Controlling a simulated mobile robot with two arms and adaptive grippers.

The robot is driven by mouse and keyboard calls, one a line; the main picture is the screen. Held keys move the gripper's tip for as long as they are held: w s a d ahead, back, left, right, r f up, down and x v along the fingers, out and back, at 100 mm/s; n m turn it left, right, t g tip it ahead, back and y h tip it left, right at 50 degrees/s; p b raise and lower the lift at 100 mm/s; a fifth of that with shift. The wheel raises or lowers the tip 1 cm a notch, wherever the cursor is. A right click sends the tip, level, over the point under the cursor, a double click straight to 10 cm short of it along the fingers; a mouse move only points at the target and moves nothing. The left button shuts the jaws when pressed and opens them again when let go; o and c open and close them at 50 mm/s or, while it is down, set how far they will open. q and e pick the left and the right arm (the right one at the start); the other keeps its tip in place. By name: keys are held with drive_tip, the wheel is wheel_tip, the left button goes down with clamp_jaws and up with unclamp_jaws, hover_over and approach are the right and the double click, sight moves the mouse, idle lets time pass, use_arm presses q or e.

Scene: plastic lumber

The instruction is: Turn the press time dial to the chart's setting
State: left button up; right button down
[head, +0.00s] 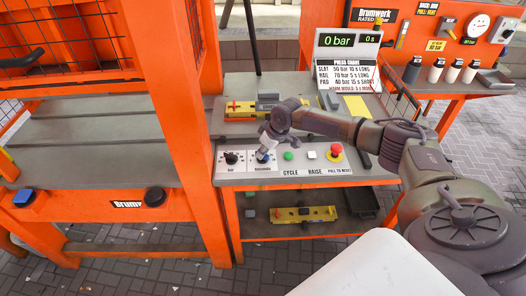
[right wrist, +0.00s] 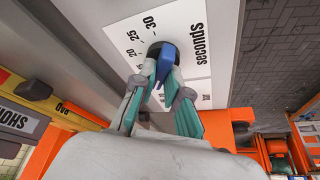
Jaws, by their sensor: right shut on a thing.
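The press time dial is a blue knob (right wrist: 167,62) on a white plate marked "seconds", with 20, 25 and 30 readable in the right wrist view. My right gripper (right wrist: 160,85) is shut on the knob, a finger on each side; in the head view the gripper (head: 265,148) reaches down to it. The fingers hide part of the scale, so I cannot tell the setting. The press chart (head: 346,71) lists SLAT, RAIL and PAD with bar, seconds and length, and a warm mould line. The display (head: 348,40) above reads 0 bar and 0 s. My left gripper is not in view.
A black dial (head: 232,158) sits left of the time dial. To the right are a green button (head: 288,155), a white button (head: 312,155) and a red stop knob (head: 336,152). The orange press frame (head: 180,100) stands close on the left.

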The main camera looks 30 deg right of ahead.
drive_tip(key=shift+r+p, duration=0.15)
drive_tip(key=shift+p, duration=0.45)
drive_tip(key=m+h+p, duration=0.1)
drive_tip(key=m+p, duration=0.3)
drive_tip(key=p, duration=0.1)
drive_tip(key=shift+a+h+p, duration=0.1)
drive_tip(key=shift+h+p, duration=0.3)
drive_tip(key=shift+m+h+p, duration=0.5)
drive_tip(key=shift+m+p, duration=0.65)
drive_tip(key=shift+m, duration=0.35)
drive_tip(key=c, duration=1.2)
unclamp_jaws()
